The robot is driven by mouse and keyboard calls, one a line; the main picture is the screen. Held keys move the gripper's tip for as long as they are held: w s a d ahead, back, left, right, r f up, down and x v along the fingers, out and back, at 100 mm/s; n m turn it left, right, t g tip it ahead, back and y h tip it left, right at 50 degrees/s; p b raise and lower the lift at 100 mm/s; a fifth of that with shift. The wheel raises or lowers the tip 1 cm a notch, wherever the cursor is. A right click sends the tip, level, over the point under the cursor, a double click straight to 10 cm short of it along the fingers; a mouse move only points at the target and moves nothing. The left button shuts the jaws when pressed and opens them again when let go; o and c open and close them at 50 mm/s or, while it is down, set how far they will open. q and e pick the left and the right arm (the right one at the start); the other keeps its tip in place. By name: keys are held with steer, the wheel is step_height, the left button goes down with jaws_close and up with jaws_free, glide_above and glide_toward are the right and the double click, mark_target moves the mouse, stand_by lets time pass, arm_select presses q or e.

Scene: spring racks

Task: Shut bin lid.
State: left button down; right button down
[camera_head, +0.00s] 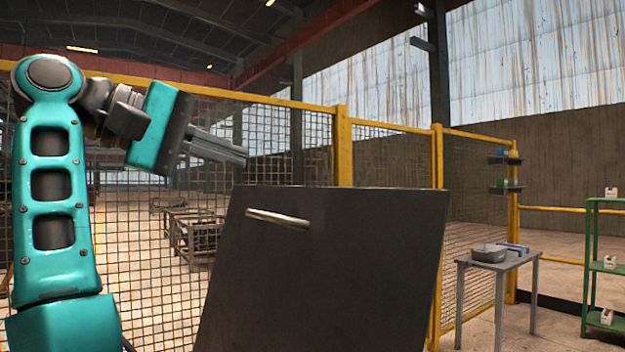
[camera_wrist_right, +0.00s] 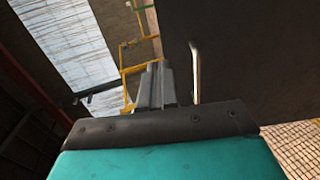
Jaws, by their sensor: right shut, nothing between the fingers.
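The bin lid (camera_head: 330,270) is a large dark panel standing up steeply in front of me, so it is open. A pale bar handle (camera_head: 278,218) is fixed near its top left. My right gripper (camera_head: 243,156) is shut and empty, above and left of the lid's top edge in the head view. In the right wrist view the lid (camera_wrist_right: 250,60) fills the upper right, and the handle (camera_wrist_right: 195,70) shows just right of the shut fingers (camera_wrist_right: 157,72), apart from them in the picture. The bin body is hidden. My left gripper is not in view.
A yellow-framed mesh fence (camera_head: 340,150) runs behind the lid. At the right stand a grey table (camera_head: 515,260) with a grey item on it and a green rack (camera_head: 590,265) with small boxes. Open space shows above the lid.

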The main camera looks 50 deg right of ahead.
mark_target(328, 187)
steer(key=x, duration=1.2)
steer(key=shift+d+f+b, duration=0.1)
steer(key=shift+d+b, duration=0.2)
steer(key=shift+b, duration=0.05)
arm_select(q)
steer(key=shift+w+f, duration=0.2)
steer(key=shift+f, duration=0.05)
arm_select(e)
steer(key=shift+s+d+f, duration=0.15)
steer(key=shift+s+d, duration=0.05)
steer(key=shift+d, duration=0.35)
